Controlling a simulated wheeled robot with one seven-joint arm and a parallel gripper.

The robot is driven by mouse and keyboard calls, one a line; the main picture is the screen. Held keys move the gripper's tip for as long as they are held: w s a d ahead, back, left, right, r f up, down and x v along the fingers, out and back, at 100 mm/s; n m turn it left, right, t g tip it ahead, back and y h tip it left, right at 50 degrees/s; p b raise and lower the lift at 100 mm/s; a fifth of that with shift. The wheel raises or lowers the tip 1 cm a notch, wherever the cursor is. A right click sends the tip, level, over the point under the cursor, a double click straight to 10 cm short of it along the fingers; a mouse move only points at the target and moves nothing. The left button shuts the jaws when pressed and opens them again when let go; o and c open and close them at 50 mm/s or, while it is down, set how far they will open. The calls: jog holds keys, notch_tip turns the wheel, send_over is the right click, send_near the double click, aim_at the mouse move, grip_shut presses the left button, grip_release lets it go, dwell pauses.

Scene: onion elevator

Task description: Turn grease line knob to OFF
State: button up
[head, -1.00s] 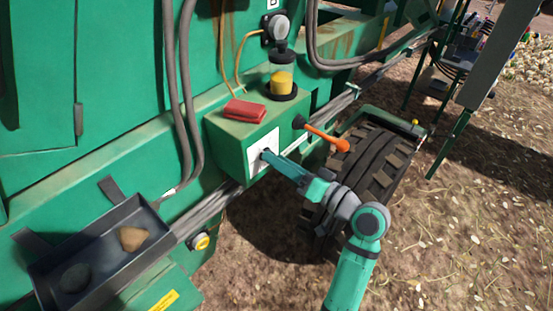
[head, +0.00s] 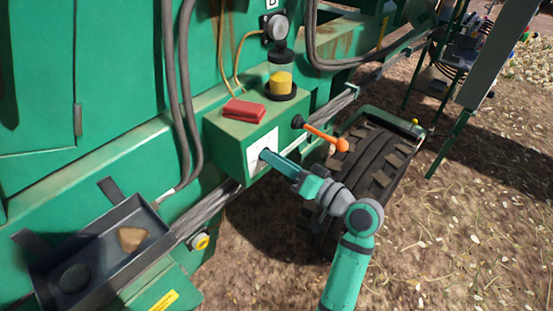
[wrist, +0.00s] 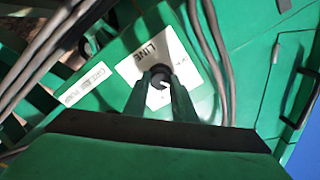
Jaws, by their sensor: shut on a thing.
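The grease line knob (wrist: 160,76) is a dark round knob on a white label plate (wrist: 146,58) reading "LINE", on the front of a green box (head: 233,145). In the wrist view my gripper (wrist: 160,88) has its two green fingers on either side of the knob, shut on it. In the head view my gripper (head: 266,156) reaches the white plate from the lower right and hides the knob. Part of the plate's lettering is covered by the fingers, and I cannot read which way the knob points.
A red cloth-like block (head: 244,111) and a yellow-filled grease cup (head: 281,78) sit above the box. An orange-ended lever (head: 325,138) sticks out right of it, near a tyre (head: 372,165). A dark tray (head: 100,262) with stones hangs at lower left.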

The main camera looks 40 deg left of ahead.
jog(key=n, duration=1.1)
jog(key=shift+s+n, duration=0.15)
jog(key=shift+n, duration=0.15)
dwell(0.4)
jog(key=o, duration=1)
jog(key=shift+o, duration=0.2)
jog(key=shift+d, duration=0.15)
jog(key=d, duration=1)
jog(key=shift+s+d, duration=0.2)
jog(key=shift+s, duration=0.1)
jog(key=shift+d, duration=0.2)
